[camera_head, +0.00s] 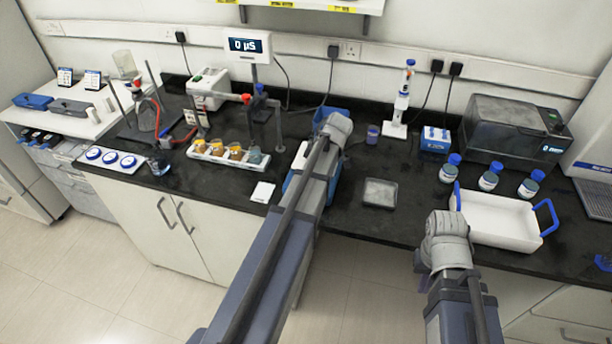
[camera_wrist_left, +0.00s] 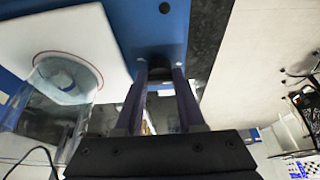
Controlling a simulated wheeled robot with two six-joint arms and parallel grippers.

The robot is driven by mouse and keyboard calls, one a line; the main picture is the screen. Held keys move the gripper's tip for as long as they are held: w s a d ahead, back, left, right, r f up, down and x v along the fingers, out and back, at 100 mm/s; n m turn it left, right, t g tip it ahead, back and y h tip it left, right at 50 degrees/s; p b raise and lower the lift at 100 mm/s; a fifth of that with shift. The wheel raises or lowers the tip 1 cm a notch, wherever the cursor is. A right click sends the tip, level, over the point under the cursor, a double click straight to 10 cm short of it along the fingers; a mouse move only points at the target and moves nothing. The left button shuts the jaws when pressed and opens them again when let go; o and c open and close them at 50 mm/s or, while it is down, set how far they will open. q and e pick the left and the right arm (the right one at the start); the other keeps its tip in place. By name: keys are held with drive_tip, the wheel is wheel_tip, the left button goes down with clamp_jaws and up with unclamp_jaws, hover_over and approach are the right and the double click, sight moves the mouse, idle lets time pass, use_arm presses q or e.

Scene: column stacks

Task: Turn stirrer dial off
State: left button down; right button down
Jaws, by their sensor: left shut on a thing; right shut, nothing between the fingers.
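The stirrer, a blue box with a pale top, is mostly behind my left arm in the head view, where its blue edge (camera_head: 290,188) shows. In the left wrist view its blue front panel (camera_wrist_left: 135,25) and white top (camera_wrist_left: 30,45) show. The dark round dial (camera_wrist_left: 160,72) sits between the fingertips of my left gripper (camera_wrist_left: 160,82), which is shut on it. A clear glass vessel (camera_wrist_left: 66,82) with bluish liquid is at the white top's marked circle. My right gripper (camera_head: 446,222) is shut and empty, low beside the white tray; its fingertips are hard to make out.
The white tray (camera_head: 492,232) with blue handles lies right of my right gripper. Blue-capped bottles (camera_head: 488,178) stand behind it. A small grey plate (camera_head: 380,192) lies between the arms. A rack of amber jars (camera_head: 195,151) is left of the stirrer.

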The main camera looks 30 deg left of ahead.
idle(0.5)
use_arm(q)
drive_tip(key=c, duration=0.8)
unclamp_jaws()
drive_tip(key=p+v, duration=0.7)
drive_tip(key=shift+d+r, duration=0.2)
drive_tip(key=shift+r, duration=0.15)
drive_tip(key=shift+f, duration=0.1)
drive_tip(key=s+d+f+m+h+b, duration=0.1)
drive_tip(key=s+d+f+m, duration=0.1)
drive_tip(key=s+d+m, duration=0.3)
drive_tip(key=s+d+f+m+h+b, duration=0.1)
drive_tip(key=s+d+f+m+b, duration=0.1)
drive_tip(key=s+d+m, duration=0.4)
drive_tip(key=s+d+f+m+h+b, duration=0.1)
drive_tip(key=s+d+m, duration=0.5)
drive_tip(key=d+m, duration=0.7)
drive_tip(key=shift+s+d+f+t+b, duration=0.1)
drive_tip(key=shift+d+f+t+b, duration=0.15)
drive_tip(key=shift+d, duration=0.45)
drive_tip(key=shift+s+d+f+t+b, duration=0.15)
drive_tip(key=shift+d+f, duration=0.2)
drive_tip(key=shift+d, duration=0.35)
